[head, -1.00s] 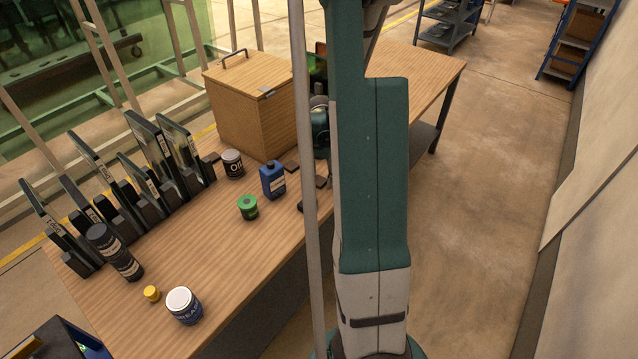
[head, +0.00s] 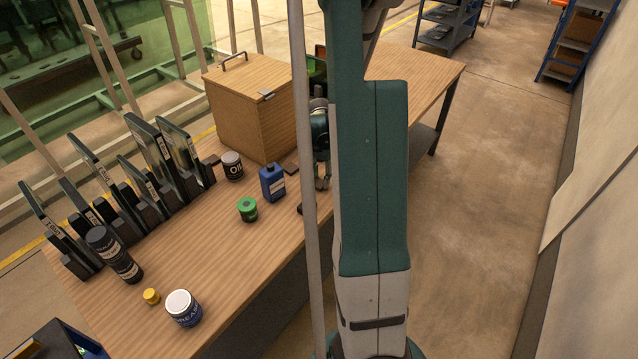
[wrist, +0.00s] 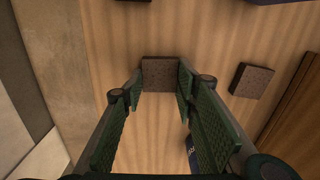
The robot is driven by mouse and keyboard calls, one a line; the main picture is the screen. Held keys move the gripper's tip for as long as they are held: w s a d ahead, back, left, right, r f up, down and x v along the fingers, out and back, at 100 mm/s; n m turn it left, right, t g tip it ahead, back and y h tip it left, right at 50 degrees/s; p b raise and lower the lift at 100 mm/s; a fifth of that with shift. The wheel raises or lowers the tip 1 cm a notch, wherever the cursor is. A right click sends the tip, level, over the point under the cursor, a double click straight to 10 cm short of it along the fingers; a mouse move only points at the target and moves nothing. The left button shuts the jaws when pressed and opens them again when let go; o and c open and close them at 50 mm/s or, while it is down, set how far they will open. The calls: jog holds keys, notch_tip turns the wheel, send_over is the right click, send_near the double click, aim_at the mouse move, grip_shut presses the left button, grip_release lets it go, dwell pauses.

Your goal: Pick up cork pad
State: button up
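A small dark brown square cork pad (wrist: 160,74) lies on the wooden table, between the tips of my gripper's fingers in the wrist view. My gripper (wrist: 160,84) is open, with one green-padded finger on each side of the pad. The fingertips are very near the pad's edges; I cannot tell whether they touch. In the head view my gripper (head: 322,183) is low over the table's right side, partly behind my arm, and that pad is not clearly visible there.
A second dark pad (wrist: 252,80) lies right of the fingers; another (wrist: 134,1) is at the top edge. The table's front edge is near.

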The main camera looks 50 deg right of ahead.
aim_at(319, 181)
jog(key=shift+r, duration=0.15)
notch_tip(319, 181, up, 10)
jog(key=p, duration=0.1)
dwell(0.6)
jog(key=shift+w+d, duration=0.1)
dwell(0.5)
jog(key=w+d+r+p, duration=0.6)
jog(key=w+d+r, duration=0.2)
jog(key=d, duration=0.6)
jog(key=shift+w+r+m+p, duration=0.2)
jog(key=shift+w+m+p, duration=0.15)
jog(key=shift+w, duration=0.55)
jog(key=shift+a+f, duration=0.1)
jog(key=shift+f, duration=3.05)
jog(key=shift+f, duration=1.85)
